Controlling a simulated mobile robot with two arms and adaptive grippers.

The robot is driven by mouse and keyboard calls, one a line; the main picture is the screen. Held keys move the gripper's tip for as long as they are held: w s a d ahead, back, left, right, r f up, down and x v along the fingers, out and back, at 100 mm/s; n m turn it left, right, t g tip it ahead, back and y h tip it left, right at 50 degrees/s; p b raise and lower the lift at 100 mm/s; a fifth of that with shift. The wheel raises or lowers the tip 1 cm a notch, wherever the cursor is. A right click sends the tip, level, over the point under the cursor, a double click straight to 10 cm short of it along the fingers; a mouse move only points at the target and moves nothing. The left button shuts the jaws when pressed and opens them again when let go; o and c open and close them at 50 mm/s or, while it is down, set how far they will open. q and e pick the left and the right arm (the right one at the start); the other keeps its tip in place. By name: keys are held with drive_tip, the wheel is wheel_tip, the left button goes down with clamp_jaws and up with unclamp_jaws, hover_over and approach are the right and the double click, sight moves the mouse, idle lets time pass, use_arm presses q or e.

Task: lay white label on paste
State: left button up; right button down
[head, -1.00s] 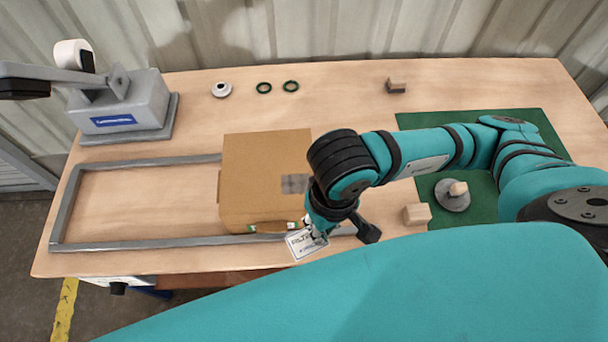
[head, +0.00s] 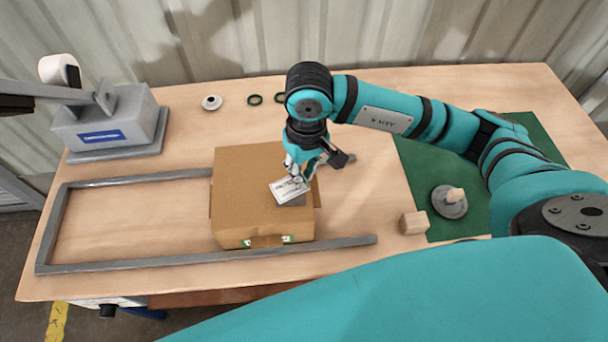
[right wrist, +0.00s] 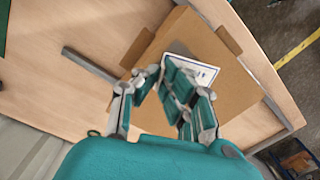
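The white label (head: 288,190), a flat printed card, is held tilted at the tips of my right gripper (head: 298,176). It is over the top of the cardboard box (head: 240,195), in front of the grey paste patch (head: 294,201), which is partly hidden under it. In the right wrist view the label (right wrist: 204,72) shows past the fingers of my right gripper (right wrist: 160,82), above the box (right wrist: 228,95). I cannot tell whether the label touches the paste. My left gripper is not in view.
A grey frame (head: 130,262) surrounds the box on the table. A grey press-like device (head: 110,120) stands at the left. A wooden block (head: 413,223) and a grey disc (head: 449,203) are at the right.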

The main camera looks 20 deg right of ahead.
wheel_tip(320, 180, down, 3)
drive_tip(key=shift+p, duration=0.9)
drive_tip(key=shift+f, duration=0.3)
drive_tip(key=c, duration=1.5)
unclamp_jaws()
drive_tip(key=shift+r, duration=0.15)
drive_tip(key=shift+w+r+b, duration=0.1)
drive_tip(key=shift+r+b, duration=0.2)
drive_tip(key=shift+b, duration=0.05)
drive_tip(key=r+b, duration=0.3)
drive_tip(key=r, duration=0.8)
drive_tip(key=shift+d+r, duration=0.1)
drive_tip(key=shift+d, duration=0.1)
